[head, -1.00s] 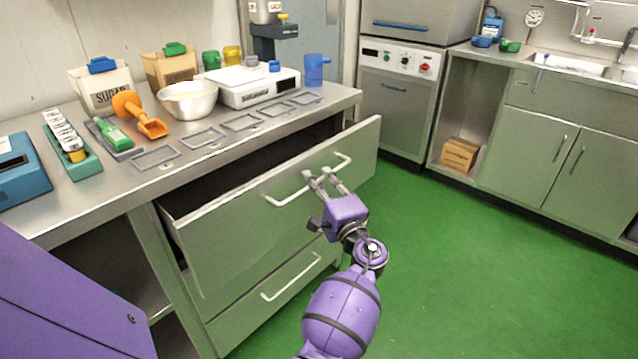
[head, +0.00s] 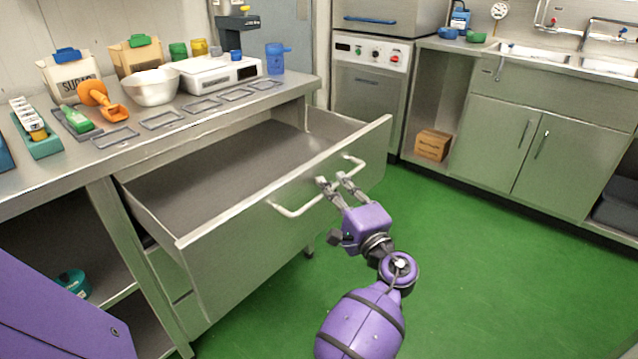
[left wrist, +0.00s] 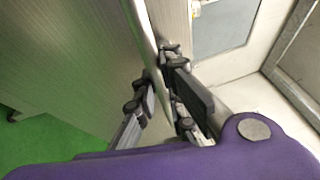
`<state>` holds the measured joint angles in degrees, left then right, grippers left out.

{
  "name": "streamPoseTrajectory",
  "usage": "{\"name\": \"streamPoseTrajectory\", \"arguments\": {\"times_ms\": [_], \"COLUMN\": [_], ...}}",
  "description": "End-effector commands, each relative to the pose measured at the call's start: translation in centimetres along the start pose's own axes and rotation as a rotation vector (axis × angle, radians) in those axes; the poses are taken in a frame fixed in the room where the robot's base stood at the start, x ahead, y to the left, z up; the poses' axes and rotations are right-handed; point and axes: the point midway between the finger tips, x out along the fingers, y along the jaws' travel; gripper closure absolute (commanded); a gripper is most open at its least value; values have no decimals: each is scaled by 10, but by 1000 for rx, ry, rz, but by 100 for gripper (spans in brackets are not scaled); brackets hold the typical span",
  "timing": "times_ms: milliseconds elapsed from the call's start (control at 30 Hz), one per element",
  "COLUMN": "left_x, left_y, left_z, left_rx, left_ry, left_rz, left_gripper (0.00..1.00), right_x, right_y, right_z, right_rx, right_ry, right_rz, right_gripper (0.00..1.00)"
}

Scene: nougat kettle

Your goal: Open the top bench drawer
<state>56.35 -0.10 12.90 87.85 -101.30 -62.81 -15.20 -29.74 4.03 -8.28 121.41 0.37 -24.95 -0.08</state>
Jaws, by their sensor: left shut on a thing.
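The top bench drawer (head: 250,240) is pulled well out from under the steel bench. Its grey interior (head: 225,170) shows and looks empty. Its pale bar handle (head: 298,209) runs along the drawer front. My left gripper (head: 334,184) is shut on the middle of this handle, with its purple body in front of the drawer. In the left wrist view the fingers (left wrist: 165,95) close around the handle (left wrist: 148,40) beside the drawer front (left wrist: 80,60). The fingers partly hide the handle. My right gripper is not in view.
The bench top (head: 60,185) holds a white bowl (head: 154,87), an orange scoop (head: 102,100), a scale (head: 215,75), bins and a blue jug (head: 275,58). A sink cabinet (head: 540,140) stands at the right. The green floor (head: 470,270) before the drawer is clear.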

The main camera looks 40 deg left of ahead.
Motion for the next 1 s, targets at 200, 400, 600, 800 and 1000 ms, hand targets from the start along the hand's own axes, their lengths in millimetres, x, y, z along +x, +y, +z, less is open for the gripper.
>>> {"name": "streamPoseTrajectory", "arguments": {"times_ms": [200, 400, 600, 800, 1000], "left_x": [-41, -63, -73, -74, -74], "left_y": [-4, -10, -13, -14, -13], "left_z": [-17, -26, -30, -30, -30], "left_rx": [6, 6, 6, 6, 6], "left_ry": [1, -1, -1, -2, -3], "left_rz": [5, 4, 4, 4, 3], "left_gripper": [100, 100, 100, 100, 89], "right_x": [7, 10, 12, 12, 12], "right_y": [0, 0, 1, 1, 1], "right_z": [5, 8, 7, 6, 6], "right_rx": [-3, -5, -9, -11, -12], "right_ry": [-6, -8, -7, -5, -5], "right_rz": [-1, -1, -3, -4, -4], "right_gripper": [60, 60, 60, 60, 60]}}
